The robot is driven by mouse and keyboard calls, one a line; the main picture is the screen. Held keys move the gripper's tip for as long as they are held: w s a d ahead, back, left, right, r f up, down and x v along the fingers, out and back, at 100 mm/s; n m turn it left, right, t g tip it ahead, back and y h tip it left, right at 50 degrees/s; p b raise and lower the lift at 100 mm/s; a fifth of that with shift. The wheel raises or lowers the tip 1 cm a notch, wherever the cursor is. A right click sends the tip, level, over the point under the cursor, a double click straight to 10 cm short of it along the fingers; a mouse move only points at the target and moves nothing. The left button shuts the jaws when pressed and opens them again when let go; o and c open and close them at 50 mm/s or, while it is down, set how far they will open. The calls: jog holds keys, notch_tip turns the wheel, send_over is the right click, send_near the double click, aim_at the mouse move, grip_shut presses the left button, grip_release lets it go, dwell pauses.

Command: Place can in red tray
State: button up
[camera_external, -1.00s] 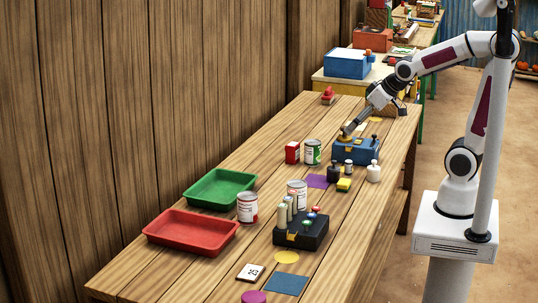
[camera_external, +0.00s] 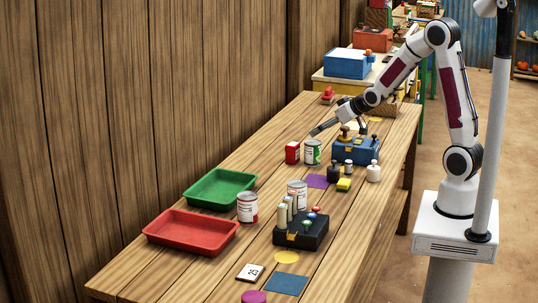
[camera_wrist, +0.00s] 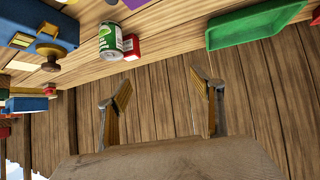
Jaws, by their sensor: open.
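The red tray (camera_external: 190,233) lies empty at the near left of the table. A white can with a red label band (camera_external: 248,208) stands beside it, and a similar can (camera_external: 297,193) stands further right behind the black block. A green-labelled can (camera_external: 312,152) stands mid-table next to a red box (camera_external: 292,153); it also shows in the wrist view (camera_wrist: 110,42). My gripper (camera_external: 315,132) is just beyond and above the green can and red box. In the wrist view my gripper (camera_wrist: 160,98) has its fingers spread, with nothing between them.
An empty green tray (camera_external: 220,189) lies behind the red tray. A blue box with knobs (camera_external: 357,151), small bottles and weights (camera_external: 373,171), and a black block with cylinders (camera_external: 301,230) stand on the right. A wooden wall (camera_external: 150,110) runs along the left.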

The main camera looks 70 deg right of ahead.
aim_at(318, 152)
jog(key=w+d+f+h, duration=0.1)
jog(key=d+f, duration=0.4)
jog(key=d+f+m+t, duration=0.1)
jog(key=d+f, duration=0.4)
jog(key=w+d+f+m+t+h, duration=0.1)
jog(key=d+f, duration=0.3)
jog(key=f, duration=0.1)
jog(key=shift+w+d+h, duration=0.3)
jog(key=shift+w+d, duration=0.05)
jog(key=shift+d, duration=0.05)
jog(key=shift+w+f, duration=0.1)
jog(key=shift+x, duration=1.2)
jog(key=shift+x, duration=2.6)
